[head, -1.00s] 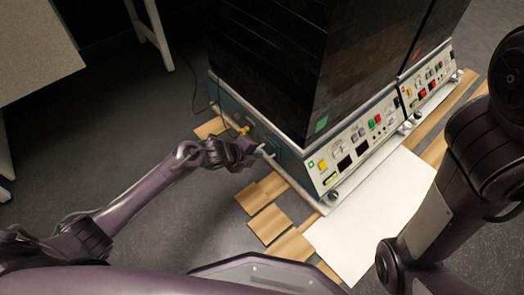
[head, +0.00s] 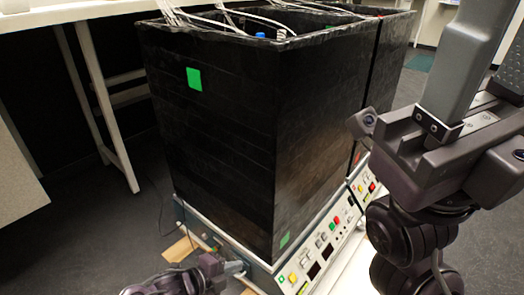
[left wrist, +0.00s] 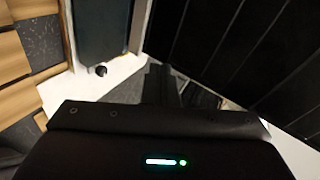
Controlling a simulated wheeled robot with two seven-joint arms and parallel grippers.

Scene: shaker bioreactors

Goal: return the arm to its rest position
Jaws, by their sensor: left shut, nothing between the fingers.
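My left gripper (head: 234,268) shows at the bottom of the head view, beside the lower left side of the shaker bioreactor (head: 215,130). It is shut with nothing between its fingers. In the left wrist view its dark fingers (left wrist: 165,88) point toward a pale surface, with a dark panel to the right. I cannot tell whether it touches the bioreactor base. Most of my left arm is outside the head view. My right arm is raised at the right of the head view, and its jaw state cannot be made out.
The bioreactor's control panel (head: 325,250) faces front right, with coloured buttons. Wooden slats (head: 178,250) lie under its base. White tubes (head: 250,18) run over its open top. A white-legged table (head: 100,95) stands at the left, with open dark floor between.

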